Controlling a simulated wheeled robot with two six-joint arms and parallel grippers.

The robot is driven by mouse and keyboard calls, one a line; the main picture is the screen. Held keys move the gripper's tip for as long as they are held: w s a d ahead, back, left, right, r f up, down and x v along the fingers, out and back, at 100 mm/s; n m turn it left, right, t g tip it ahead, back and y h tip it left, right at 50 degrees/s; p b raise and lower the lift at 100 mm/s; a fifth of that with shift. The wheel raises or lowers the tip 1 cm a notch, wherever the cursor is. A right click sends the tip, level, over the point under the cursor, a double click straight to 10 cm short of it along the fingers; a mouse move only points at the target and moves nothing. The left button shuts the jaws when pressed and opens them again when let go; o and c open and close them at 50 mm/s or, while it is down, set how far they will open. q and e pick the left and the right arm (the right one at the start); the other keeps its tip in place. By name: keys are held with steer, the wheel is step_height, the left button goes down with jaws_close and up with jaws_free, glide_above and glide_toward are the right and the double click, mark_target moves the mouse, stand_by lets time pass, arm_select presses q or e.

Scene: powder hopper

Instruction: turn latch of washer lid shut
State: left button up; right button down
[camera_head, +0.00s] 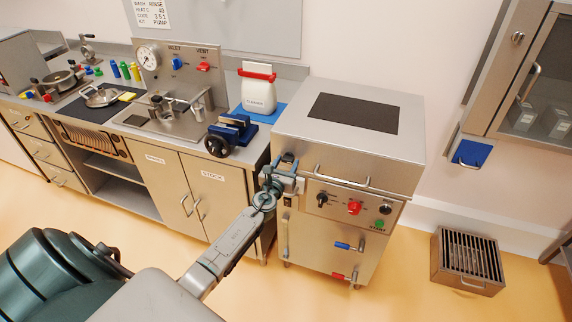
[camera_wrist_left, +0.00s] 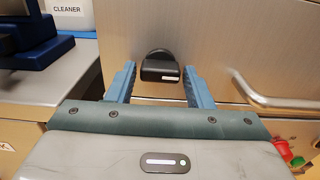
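The washer (camera_head: 345,165) is a steel cabinet with a lid (camera_head: 405,110) that has a dark panel on top; the lid looks down. The lid latch (camera_wrist_left: 160,68) is a small black knob on the washer's front face in the left wrist view. My left gripper (camera_head: 287,164) is at the washer's upper left front corner and hides the latch area in the head view. In the left wrist view its two blue fingers (camera_wrist_left: 161,80) are open, one on each side of the latch, with narrow gaps visible. My right gripper is not in view.
A lid handle (camera_head: 342,177) runs along the washer front, right of my gripper. Below it are control knobs (camera_head: 354,208) and blue and red valve levers (camera_head: 345,246). A blue vise (camera_head: 235,128) and a cleaner jug (camera_head: 258,94) stand left. A floor grate box (camera_head: 466,262) is at right.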

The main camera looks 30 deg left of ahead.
arm_select(q)
steer(key=c, duration=0.6)
steer(key=shift+c, duration=0.2)
